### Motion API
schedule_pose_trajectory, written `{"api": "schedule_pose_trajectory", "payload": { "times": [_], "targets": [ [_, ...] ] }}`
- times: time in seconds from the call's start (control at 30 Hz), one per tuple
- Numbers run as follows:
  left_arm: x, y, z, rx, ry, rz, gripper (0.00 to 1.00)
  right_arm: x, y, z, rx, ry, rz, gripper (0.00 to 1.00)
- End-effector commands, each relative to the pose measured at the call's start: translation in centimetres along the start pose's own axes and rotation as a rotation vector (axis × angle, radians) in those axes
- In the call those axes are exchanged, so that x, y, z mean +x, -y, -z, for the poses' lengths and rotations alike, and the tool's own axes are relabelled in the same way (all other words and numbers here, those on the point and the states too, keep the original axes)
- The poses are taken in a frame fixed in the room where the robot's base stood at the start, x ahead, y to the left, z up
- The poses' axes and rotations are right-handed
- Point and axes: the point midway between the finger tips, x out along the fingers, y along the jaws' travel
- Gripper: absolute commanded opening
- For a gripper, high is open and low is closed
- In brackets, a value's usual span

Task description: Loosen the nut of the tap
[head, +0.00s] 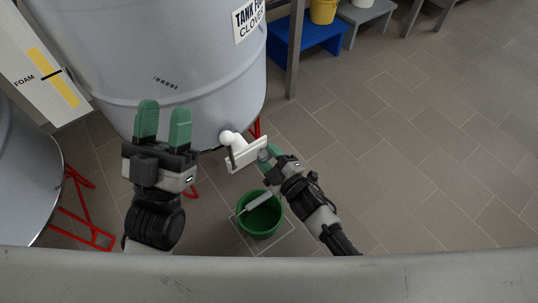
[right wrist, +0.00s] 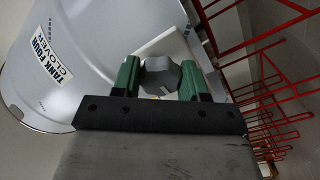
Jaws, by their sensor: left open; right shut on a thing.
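The tap is on the lower side of the grey tank (head: 190,75) labelled "TANK FOUR CLOVER". It shows a white ball-like part (head: 229,138) and a white flat plate (head: 243,155). The grey hexagonal nut (right wrist: 161,76) sits between the green fingers of my right gripper (right wrist: 160,80), which is shut on it. In the head view the right gripper (head: 267,158) is at the right end of the white plate and mostly covers the nut (head: 263,155). My left gripper (head: 164,112) is open and empty, in front of the tank, left of the tap.
A green bucket (head: 260,233) stands on the floor below the tap, with a light grey tube (head: 259,200) over its opening. Red stands (head: 90,230) show under the tanks. A white box marked "FOAM" (head: 38,70) is at left.

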Motion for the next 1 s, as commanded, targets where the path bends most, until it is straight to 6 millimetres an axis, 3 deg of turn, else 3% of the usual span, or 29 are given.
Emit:
{"api": "schedule_pose_trajectory", "payload": {
  "times": [0.6,0.63,0.8,1.0],
  "targets": [
    [0.03,0.05,-0.23,0.002,0.019,0.001,0.43,0.01,0.02,0.04,-0.045,-0.001,0.001,0.2],
    [0.03,0.05,-0.23,0.002,0.019,0.001,0.43,0.01,0.02,0.04,-0.045,-0.001,0.001,0.45],
    [0.03,0.05,-0.21,0.002,0.018,0.001,0.43,0.01,0.01,0.03,-0.044,-0.001,0.0,0.69],
    [0.03,0.05,-0.19,0.002,0.017,0.001,0.43,0.01,0.0,0.02,-0.043,0.0,0.0,0.69]
  ]
}}
